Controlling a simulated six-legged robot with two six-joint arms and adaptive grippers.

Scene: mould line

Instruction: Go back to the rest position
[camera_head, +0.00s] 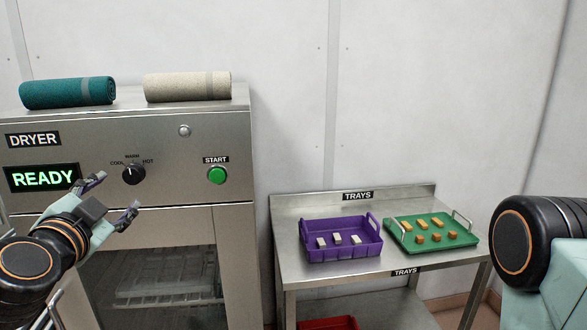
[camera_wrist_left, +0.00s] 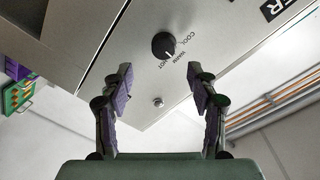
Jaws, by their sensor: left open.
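My left gripper (camera_head: 118,199) is open and empty in front of the dryer (camera_head: 220,128), below and beside its black dial. In the left wrist view, the two fingers of the gripper (camera_wrist_left: 160,92) stand apart with nothing between them. The black dial (camera_head: 133,174) shows beyond the fingers in the wrist view (camera_wrist_left: 164,45). The dryer display reads READY (camera_head: 42,178), and the green START button (camera_head: 217,175) is to the right of the dial. My right arm shows at the right edge of the head view; its gripper is out of view.
A teal rolled towel (camera_head: 68,92) and a beige one (camera_head: 187,86) lie on the dryer. A steel table (camera_head: 300,277) at the right holds a purple tray (camera_head: 340,226) and a green tray (camera_head: 466,238) with small blocks. A red tray (camera_head: 328,323) sits below.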

